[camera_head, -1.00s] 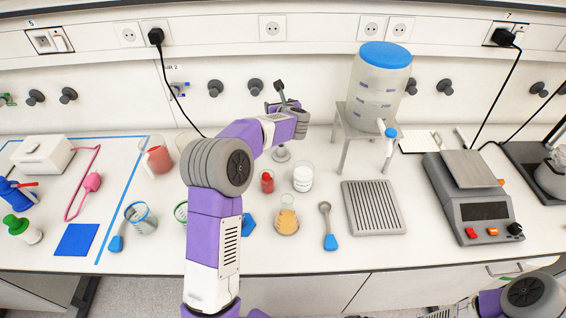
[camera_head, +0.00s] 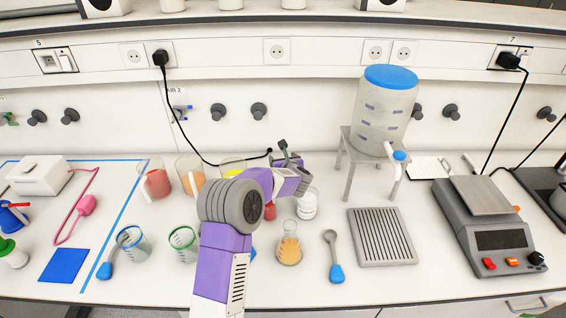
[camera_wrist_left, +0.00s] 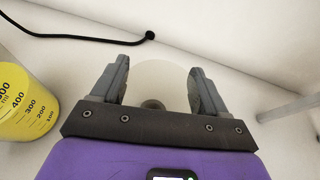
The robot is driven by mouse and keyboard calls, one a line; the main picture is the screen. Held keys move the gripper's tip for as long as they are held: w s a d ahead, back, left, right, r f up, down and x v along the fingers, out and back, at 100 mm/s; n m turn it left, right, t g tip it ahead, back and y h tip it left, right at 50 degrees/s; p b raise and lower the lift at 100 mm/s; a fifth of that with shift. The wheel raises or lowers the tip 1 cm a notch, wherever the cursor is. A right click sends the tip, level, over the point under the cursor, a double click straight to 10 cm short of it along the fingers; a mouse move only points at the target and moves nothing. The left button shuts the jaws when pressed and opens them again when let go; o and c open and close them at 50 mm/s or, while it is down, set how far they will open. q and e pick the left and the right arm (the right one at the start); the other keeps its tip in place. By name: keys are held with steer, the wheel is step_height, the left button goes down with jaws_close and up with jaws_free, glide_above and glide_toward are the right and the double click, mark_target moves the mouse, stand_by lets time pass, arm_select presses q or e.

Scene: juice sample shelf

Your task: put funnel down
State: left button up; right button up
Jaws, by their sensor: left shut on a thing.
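My left gripper (camera_head: 286,156) is low over the back of the bench, left of the stand with the big container. In the left wrist view its two fingers (camera_wrist_left: 160,78) are shut on the funnel (camera_wrist_left: 163,72), a pale, see-through round shape with a dark spot near its lower middle. The funnel lies between the fingers, close against the pale background. In the head view the gripper and arm hide the funnel. I cannot tell whether it touches the bench. My right gripper is out of view.
A yellow graduated beaker (camera_wrist_left: 25,105) stands left of the gripper. A white-labelled jar (camera_head: 309,204) and a flask of orange liquid (camera_head: 289,246) stand in front. The metal stand (camera_head: 349,180) bears a large container (camera_head: 385,112). A black cable (camera_head: 215,158) runs behind.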

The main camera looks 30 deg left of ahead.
arm_select(q)
steer(key=shift+f, duration=0.1)
steer(key=shift+f, duration=0.1)
steer(key=o, duration=1)
steer(key=shift+o, duration=0.2)
steer(key=shift+s+d+r, duration=0.15)
steer(key=shift+r, duration=0.2)
steer(key=v, duration=1.1)
steer(key=shift+s+d, duration=0.2)
steer(key=shift+s, duration=0.05)
